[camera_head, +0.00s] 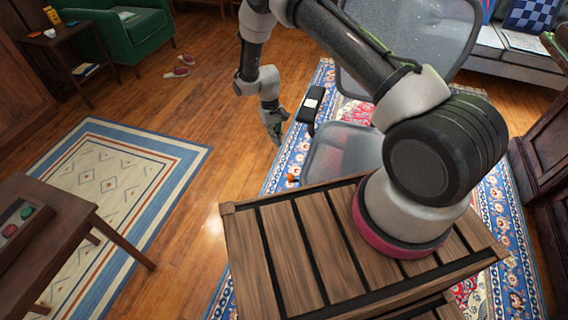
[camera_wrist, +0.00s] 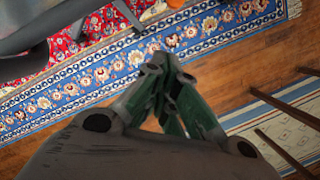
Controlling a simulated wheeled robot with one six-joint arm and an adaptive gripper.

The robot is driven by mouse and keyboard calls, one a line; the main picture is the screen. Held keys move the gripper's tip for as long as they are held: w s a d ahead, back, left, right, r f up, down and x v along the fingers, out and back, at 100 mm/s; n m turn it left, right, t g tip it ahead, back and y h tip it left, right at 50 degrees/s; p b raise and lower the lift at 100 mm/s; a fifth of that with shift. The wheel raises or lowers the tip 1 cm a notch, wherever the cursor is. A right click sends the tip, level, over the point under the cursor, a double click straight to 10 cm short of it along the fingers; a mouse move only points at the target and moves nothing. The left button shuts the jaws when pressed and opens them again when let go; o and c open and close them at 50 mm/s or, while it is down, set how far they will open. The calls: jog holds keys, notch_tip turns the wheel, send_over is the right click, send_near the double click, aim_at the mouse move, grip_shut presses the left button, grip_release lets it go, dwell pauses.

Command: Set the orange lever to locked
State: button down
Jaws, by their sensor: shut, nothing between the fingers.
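The orange lever (camera_head: 292,178) is a small orange tip at the left edge of the grey office chair seat (camera_head: 340,152). Its setting is too small to read. My gripper (camera_head: 277,140) is shut and empty, pointing down over the wood floor to the left of the chair, apart from the lever. In the wrist view my closed green-sided fingers (camera_wrist: 158,65) are over the rug's border. A small orange patch (camera_wrist: 176,3) is cut by the top edge there; I cannot tell if it is the lever.
The chair's black armrest (camera_head: 311,104) stands close to the right of my gripper. The chair's mesh back (camera_head: 410,40) is partly behind my arm. A side table (camera_head: 75,225) with a button box (camera_head: 20,218) is at left. Floor between the rugs is clear.

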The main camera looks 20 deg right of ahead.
jog(key=s+d+f, duration=0.1)
jog(key=s+f, duration=0.5)
jog(key=f, duration=0.4)
jog(key=shift+s+d, duration=0.15)
jog(key=shift+d, duration=0.2)
jog(key=s+n, duration=0.1)
jog(key=s+a+n, duration=0.1)
jog(key=n, duration=0.1)
jog(key=shift+s+a+h, duration=0.15)
jog(key=shift+s+h, duration=0.2)
jog(key=shift+h, duration=0.05)
